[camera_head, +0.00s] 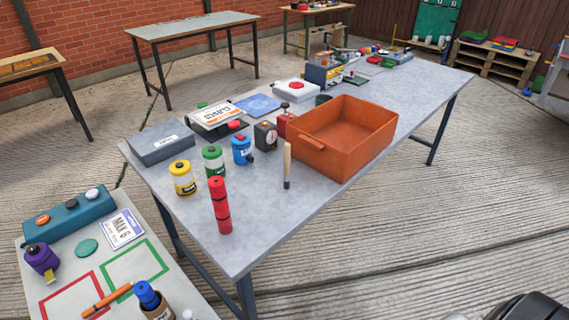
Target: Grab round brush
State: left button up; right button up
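A slim brush-like thing (287,166) with a pale wooden handle and a dark lower end stands upright on the long grey table, just left of the orange box. It looks like the round brush, but its bristles are too small to make out. Nothing holds it. Neither of my grippers shows. Only a dark rounded part, perhaps mine, shows at the bottom right corner.
The orange box (362,160) looks empty. A red cylinder (220,206), yellow (182,178), green (214,161) and blue canisters (241,151) stand left of the brush. A lower table (190,288) is at bottom left. The grey table's front right is clear.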

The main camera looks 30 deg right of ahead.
aim_at(287, 154)
jog(key=z, duration=0.45)
jog(key=i+l+z, duration=0.1)
jog(key=z, duration=0.3)
jog(key=i+l+z, duration=0.15)
jog(key=z, duration=0.25)
jog(key=i+l+z, duration=0.15)
jog(key=z, duration=0.25)
